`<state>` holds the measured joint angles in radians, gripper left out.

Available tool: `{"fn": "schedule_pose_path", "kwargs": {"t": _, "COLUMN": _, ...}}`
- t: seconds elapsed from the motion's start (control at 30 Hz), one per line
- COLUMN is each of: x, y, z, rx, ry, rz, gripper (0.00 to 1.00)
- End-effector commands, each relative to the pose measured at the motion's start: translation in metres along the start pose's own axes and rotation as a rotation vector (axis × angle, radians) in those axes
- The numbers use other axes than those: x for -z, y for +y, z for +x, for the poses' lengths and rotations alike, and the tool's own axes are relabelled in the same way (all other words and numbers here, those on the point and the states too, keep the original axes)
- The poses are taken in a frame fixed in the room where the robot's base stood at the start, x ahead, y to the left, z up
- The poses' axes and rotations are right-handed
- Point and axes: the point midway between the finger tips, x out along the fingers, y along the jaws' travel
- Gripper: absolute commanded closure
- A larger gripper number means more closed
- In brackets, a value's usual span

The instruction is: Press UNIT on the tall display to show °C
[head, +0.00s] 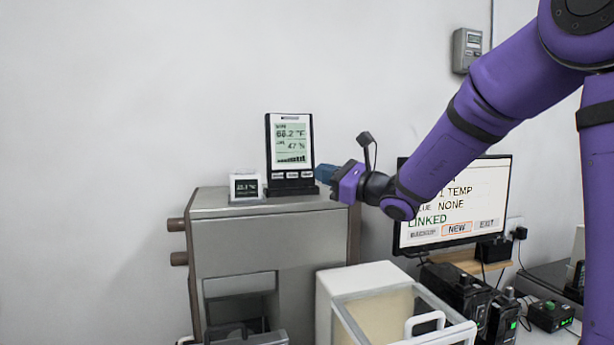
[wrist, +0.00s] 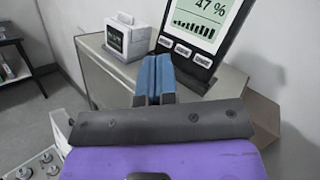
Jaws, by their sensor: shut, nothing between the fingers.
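The tall display (head: 290,148) stands upright in a black frame on top of a grey cabinet. Its screen reads about 68.2 °F and 47 %. A row of three small buttons (head: 292,175) runs below the screen; the row also shows in the wrist view (wrist: 184,51), where the labels are too small to read surely. My gripper (head: 318,173) is shut and empty, with blue fingertips just right of the display's lower edge. In the wrist view the blue fingers (wrist: 156,75) point toward the display's base, below and left of the buttons. I cannot tell whether they touch it.
A small white display (head: 246,187) stands left of the tall one on the grey cabinet (head: 230,222). A monitor (head: 455,200) showing TEMP, NONE and LINKED stands behind my arm. A white open-topped box (head: 340,292) sits in front. The wall at left is clear.

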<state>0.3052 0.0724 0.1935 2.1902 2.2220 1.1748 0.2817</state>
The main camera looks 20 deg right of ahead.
Motion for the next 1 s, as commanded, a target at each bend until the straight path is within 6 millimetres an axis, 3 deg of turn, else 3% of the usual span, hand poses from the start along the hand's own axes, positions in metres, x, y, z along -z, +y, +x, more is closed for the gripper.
{"fn": "schedule_pose_path", "kwargs": {"t": 0.6, "x": 0.036, "y": -0.035, "z": 0.049, "rx": -0.001, "ry": 0.001, "rz": 0.001, "gripper": 1.0}}
{"fn": "schedule_pose_path", "kwargs": {"t": 1.0, "x": 0.042, "y": -0.042, "z": 0.058, "rx": 0.0, "ry": 0.001, "rz": 0.0, "gripper": 1.0}}
